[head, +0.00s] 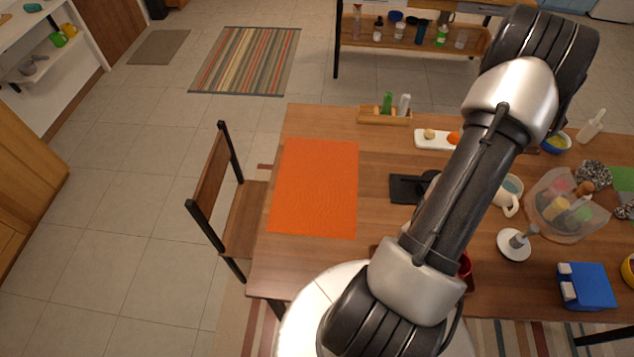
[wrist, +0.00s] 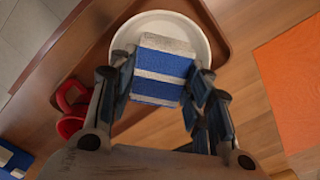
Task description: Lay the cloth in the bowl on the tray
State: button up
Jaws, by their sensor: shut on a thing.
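In the wrist view my gripper (wrist: 160,72) is shut on a cloth (wrist: 158,78) with blue and white stripes, held between its two fingers. The white round bowl (wrist: 165,18) is behind the cloth, on the brown tray (wrist: 222,42). The cloth covers much of the bowl's inside. I cannot tell whether the cloth touches the bowl. In the head view my arm hides the gripper, the cloth and the bowl.
A red thing (wrist: 70,124), perhaps a mug, is at the left in the wrist view. An orange mat (head: 315,188) lies on the wooden table (head: 385,145). A blue object (head: 588,286) and a clear bowl of items (head: 545,190) are to the right.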

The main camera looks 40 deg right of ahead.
jog(key=shift+f+b, duration=0.85)
jog(key=shift+f, duration=0.1)
dwell(0.4)
jog(key=o, duration=1)
jog(key=shift+r, duration=0.1)
